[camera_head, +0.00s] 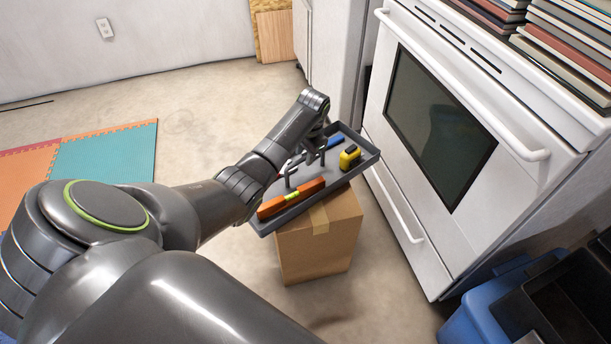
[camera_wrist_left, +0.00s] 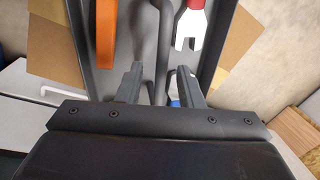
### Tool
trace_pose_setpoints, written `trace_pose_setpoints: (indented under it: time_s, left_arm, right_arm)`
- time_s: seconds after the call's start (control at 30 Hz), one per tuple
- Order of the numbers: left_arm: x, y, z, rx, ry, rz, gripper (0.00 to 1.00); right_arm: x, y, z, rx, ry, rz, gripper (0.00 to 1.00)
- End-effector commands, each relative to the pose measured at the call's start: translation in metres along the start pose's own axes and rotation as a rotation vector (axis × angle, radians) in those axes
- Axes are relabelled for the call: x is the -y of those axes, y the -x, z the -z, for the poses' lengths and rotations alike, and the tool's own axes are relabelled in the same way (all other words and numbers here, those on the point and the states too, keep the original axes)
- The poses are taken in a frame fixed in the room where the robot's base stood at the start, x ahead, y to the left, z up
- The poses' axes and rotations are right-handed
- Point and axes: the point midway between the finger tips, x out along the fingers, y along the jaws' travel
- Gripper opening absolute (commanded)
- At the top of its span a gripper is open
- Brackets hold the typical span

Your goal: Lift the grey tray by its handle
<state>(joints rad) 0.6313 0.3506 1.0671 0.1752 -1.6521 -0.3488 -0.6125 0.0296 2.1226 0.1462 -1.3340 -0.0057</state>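The grey tray (camera_head: 341,187) rests on a cardboard box (camera_head: 318,243) in front of the oven. Its raised handle (camera_head: 289,177) runs along the tray's middle; part is hidden by my left gripper in the head view. My left gripper (camera_head: 317,148) is over the tray at the handle. In the left wrist view the fingers (camera_wrist_left: 160,72) are open, one on each side of the handle bar (camera_wrist_left: 163,40), with gaps visible. An orange level (camera_head: 291,198), a yellow tape measure (camera_head: 349,157) and a blue-handled item (camera_head: 335,141) lie in the tray. My right gripper is out of view.
A white oven (camera_head: 430,110) stands close to the tray's right, with stacked books (camera_head: 570,40) on top. A blue bin (camera_head: 485,310) is at lower right. Foam mats (camera_head: 105,165) lie on the left floor. The floor behind the box is clear.

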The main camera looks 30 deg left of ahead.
Motion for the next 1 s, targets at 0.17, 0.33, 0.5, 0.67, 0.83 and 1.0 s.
trace_pose_setpoints:
  time_s: [0.17,0.33,0.5,0.67,0.83,1.0]
  left_arm:
    - [0.001,-0.029,0.002,0.003,0.001,-0.001,0.34]
    - [0.002,-0.037,0.003,0.001,0.000,0.001,0.34]
    - [0.002,-0.036,0.003,0.000,0.000,0.001,0.34]
    - [0.002,-0.036,0.003,0.000,0.000,0.000,0.17]
    - [0.002,-0.036,0.003,0.000,0.000,0.000,0.00]
    - [0.001,-0.036,0.003,0.000,0.000,0.000,0.00]
  right_arm:
    - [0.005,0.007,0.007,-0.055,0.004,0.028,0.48]
    - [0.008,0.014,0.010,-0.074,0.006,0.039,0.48]
    - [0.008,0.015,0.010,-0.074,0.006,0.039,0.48]
    - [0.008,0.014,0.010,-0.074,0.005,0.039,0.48]
    - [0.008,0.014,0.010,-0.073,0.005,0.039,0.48]
    - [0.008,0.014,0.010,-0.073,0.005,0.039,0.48]
